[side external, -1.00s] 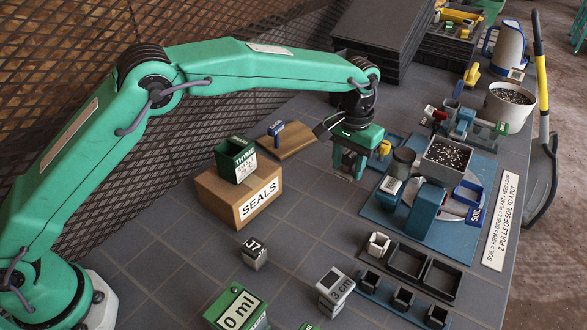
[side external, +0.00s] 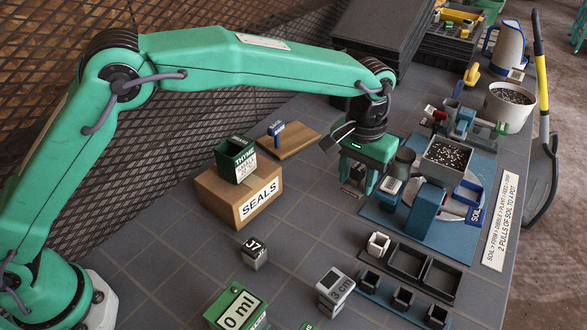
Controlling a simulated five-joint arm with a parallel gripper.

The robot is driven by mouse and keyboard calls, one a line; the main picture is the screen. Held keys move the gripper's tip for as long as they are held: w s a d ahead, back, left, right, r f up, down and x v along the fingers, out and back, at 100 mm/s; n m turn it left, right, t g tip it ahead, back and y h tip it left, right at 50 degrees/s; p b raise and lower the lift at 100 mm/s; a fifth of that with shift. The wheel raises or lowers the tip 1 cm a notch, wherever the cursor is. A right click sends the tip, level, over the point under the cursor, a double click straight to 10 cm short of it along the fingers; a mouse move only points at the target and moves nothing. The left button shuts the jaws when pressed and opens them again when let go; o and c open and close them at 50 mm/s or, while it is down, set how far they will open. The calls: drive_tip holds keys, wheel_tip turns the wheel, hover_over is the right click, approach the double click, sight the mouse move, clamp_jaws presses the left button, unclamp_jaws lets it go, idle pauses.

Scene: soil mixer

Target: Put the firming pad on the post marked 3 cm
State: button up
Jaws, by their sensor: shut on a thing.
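My gripper (side external: 359,179) hangs in the upper middle, left of the blue mixer base. Its jaws are shut on a small grey-brown thing (side external: 353,176), held between the green fingers. The fingers cover part of it, and I cannot tell for sure that it is the firming pad. The post marked 3 cm (side external: 336,290) is a grey block with a white label, standing on the table at the lower middle. It is apart from my gripper, nearer the camera. I cannot make out a separate firming pad elsewhere.
The mixer's blue base (side external: 376,213) stands right of my gripper. A cardboard SEALS box (side external: 232,199) carries a green bin (side external: 236,160). A small marked block (side external: 254,253), a green box (side external: 237,307) and black trays (side external: 408,262) stand nearer. The tiled table between is mostly clear.

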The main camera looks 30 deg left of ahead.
drive_tip(key=s+d+r, duration=0.2)
drive_tip(key=s, duration=0.3)
drive_tip(key=s+d+r, duration=0.2)
drive_tip(key=s+d, duration=0.1)
drive_tip(key=s, duration=0.3)
approach(335, 284)
drive_tip(key=shift+n, duration=0.4)
drive_tip(key=shift+f, duration=3.15)
drive_tip(key=shift+f, duration=0.1)
drive_tip(key=o, duration=1)
wheel_tip(335, 284, up, 12)
